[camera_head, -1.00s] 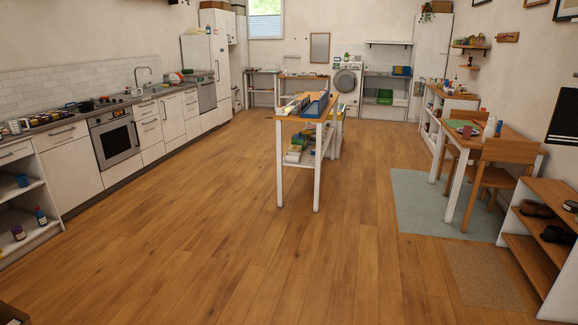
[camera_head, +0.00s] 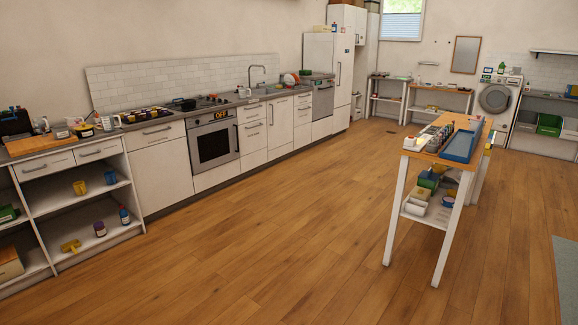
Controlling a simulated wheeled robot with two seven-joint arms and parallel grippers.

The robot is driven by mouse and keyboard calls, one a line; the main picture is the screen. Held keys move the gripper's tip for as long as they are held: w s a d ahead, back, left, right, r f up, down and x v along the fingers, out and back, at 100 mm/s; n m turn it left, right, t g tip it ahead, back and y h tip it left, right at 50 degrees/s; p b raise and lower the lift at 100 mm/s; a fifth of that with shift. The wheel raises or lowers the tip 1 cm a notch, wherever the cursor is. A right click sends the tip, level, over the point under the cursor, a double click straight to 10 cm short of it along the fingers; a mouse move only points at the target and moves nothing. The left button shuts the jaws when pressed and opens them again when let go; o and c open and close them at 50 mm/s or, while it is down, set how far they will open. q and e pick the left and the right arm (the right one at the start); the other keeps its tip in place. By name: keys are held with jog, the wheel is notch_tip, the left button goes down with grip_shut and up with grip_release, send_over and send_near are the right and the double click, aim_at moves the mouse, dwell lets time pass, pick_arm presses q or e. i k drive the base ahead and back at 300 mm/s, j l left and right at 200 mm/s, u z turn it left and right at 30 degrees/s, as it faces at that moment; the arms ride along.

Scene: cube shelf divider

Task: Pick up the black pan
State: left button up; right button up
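A small black pan (camera_head: 182,104) stands at the cooktop on the left counter, above the oven (camera_head: 214,145), which shows an orange "OFF" label. The pan is far from me and small in view. A dark tray holding small items (camera_head: 147,115) is on the counter just left of it. Neither of my grippers shows in the head view.
A wooden-topped island table (camera_head: 437,154) with a blue tray stands to the right. Open shelves (camera_head: 88,210) are at the near left. The wooden floor (camera_head: 260,240) between the counter and the island is clear.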

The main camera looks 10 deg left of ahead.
aim_at(189, 104)
jog(key=i+j+u, duration=0.15)
jog(key=i, duration=0.75)
jog(key=i+u, duration=0.15)
jog(key=i, duration=0.75)
jog(key=i+l+u, duration=0.15)
jog(key=i, duration=0.75)
jog(key=i+u, duration=0.1)
jog(key=i, duration=0.6)
jog(key=i+u, duration=0.15)
jog(key=i, duration=0.55)
jog(key=i+l+u, duration=0.1)
jog(key=i, duration=0.6)
jog(key=i+l+u, duration=0.1)
jog(key=i, duration=0.55)
